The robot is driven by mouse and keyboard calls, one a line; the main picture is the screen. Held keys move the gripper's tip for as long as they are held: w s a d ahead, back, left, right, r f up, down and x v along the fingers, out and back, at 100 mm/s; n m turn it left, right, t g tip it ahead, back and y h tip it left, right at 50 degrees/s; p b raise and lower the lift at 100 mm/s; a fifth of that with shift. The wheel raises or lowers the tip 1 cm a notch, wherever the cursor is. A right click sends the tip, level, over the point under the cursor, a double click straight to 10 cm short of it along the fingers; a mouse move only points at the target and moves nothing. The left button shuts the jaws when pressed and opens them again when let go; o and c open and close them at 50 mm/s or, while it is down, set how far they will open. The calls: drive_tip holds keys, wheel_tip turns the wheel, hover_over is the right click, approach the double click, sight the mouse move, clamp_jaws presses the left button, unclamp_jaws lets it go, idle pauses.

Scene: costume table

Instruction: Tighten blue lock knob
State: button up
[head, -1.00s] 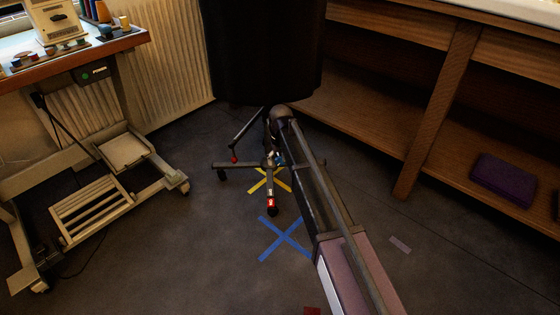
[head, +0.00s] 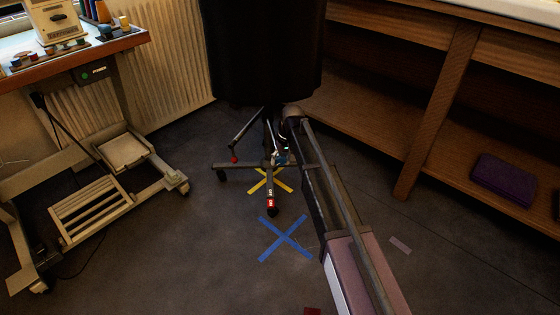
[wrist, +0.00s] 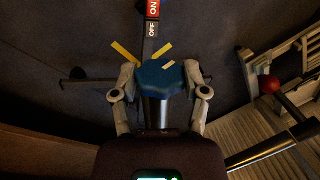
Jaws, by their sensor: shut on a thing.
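The blue lock knob (wrist: 158,78) is in the middle of the wrist view, with a pale mark on its top. My gripper (wrist: 161,76) is shut on it, one finger on each side. In the head view a small bit of blue (head: 281,159) shows at the stand's hub, under the black hanging form. My gripper there (head: 279,154) is small and partly hidden by my arm.
The black form (head: 265,50) hangs close above my arm. A wooden shelf unit (head: 425,130) stands at the right, with a purple box (head: 503,180). A pale treadle frame (head: 110,190) stands at the left. Floor around the blue tape cross (head: 285,238) is clear.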

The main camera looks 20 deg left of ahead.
drive_tip(key=y, duration=0.1)
drive_tip(key=g+y+b, duration=0.2)
drive_tip(key=shift+w+d+f, duration=0.1)
drive_tip(key=shift+d+f, duration=0.1)
drive_tip(key=shift+f, duration=0.05)
drive_tip(key=shift+r+g+y+b, duration=0.1)
drive_tip(key=shift+g+y+b, duration=0.4)
drive_tip(key=shift+y+b, duration=0.35)
drive_tip(key=shift+r, duration=0.1)
drive_tip(key=o, duration=1.1)
drive_tip(key=shift+a, duration=0.1)
